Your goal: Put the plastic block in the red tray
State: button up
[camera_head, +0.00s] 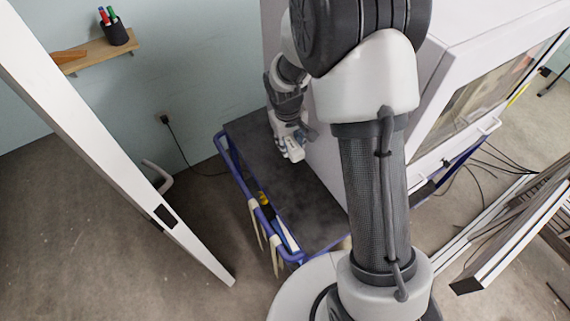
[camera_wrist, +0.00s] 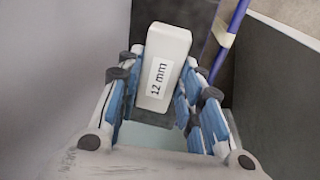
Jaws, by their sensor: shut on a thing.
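The plastic block is a pale white block (camera_wrist: 166,50) with a "12 mm" label, seen in the wrist view between the blue-padded fingers of my gripper (camera_wrist: 160,95). My gripper is shut on it from both sides, and the block's far end sticks out past the fingers. In the head view my gripper (camera_head: 292,148) is low over the dark cart top, beside the large white cabinet; whether the block touches the cart top is unclear. No red tray is visible in either view.
A dark cart top (camera_head: 315,190) with a blue rail (camera_head: 236,175) lies under my gripper. A white cabinet (camera_head: 450,80) stands close on its right. A wooden shelf (camera_head: 95,50) holds a black pen cup (camera_head: 115,33).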

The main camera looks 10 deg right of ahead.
aim_at(291, 141)
jog(key=f, duration=0.1)
jog(key=w, duration=0.1)
jog(key=f, duration=0.1)
jog(key=shift+w+d+f, duration=0.25)
jog(key=shift+f, duration=0.1)
jog(key=shift+n, duration=0.3)
notch_tip(291, 141, down, 15)
jog(key=b, duration=0.4)
jog(key=shift+s+r+b, duration=0.1)
jog(key=shift+r+b, duration=0.05)
jog(key=shift+b, duration=0.15)
jog(key=shift+f+b, duration=0.75)
jog(key=shift+f, duration=1.5)
jog(key=shift+f, duration=0.1)
jog(key=o, duration=0.6)
jog(key=shift+f, duration=0.1)
jog(key=o, duration=0.5)
jog(key=shift+r, duration=0.2)
